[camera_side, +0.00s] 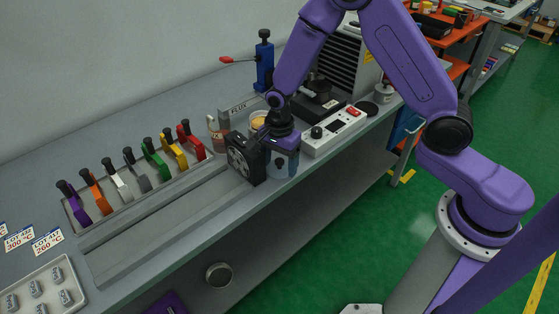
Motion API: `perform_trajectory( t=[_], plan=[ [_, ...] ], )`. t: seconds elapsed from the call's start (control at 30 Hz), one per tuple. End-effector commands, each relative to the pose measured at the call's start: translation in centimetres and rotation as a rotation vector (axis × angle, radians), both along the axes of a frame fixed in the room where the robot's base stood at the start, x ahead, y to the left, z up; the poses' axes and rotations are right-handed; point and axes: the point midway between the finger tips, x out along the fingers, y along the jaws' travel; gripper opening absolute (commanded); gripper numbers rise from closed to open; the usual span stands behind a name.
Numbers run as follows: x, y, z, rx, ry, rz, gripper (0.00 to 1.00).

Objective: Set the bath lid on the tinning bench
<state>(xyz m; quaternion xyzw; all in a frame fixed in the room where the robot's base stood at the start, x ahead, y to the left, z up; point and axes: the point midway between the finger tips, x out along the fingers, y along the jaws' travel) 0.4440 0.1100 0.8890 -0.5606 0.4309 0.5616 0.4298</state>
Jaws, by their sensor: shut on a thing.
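A flat dark disc (368,108) lies on the tinning bench (185,91) to the right of the control box; it looks like the bath lid. A small dark pot (318,85) stands on a dark base behind the control box. My gripper (266,148) is low over the front of the bench, to the left of the control box and apart from the disc. It appears shut on a black unit with a spoked round face (244,158). The fingertips and their contact are mostly hidden.
A white control box (335,130) with a red switch stands right of my gripper. A rack of coloured-handled tools (130,180) and a long grey rail (150,222) fill the left side. A blue clamp (264,65) stands behind. A tray of small parts (38,288) lies lower left.

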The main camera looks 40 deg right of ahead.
Motion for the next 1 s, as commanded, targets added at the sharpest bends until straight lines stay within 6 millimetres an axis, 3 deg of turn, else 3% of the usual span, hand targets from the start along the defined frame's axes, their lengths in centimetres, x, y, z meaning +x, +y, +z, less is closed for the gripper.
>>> perform_trajectory(
  t=[0.97,1.0],
  plan=[
    [0.01,0.01,-0.66,0.000,0.000,0.000,0.45],
    [0.02,0.01,-0.67,0.000,0.000,0.000,0.77]
  ],
)
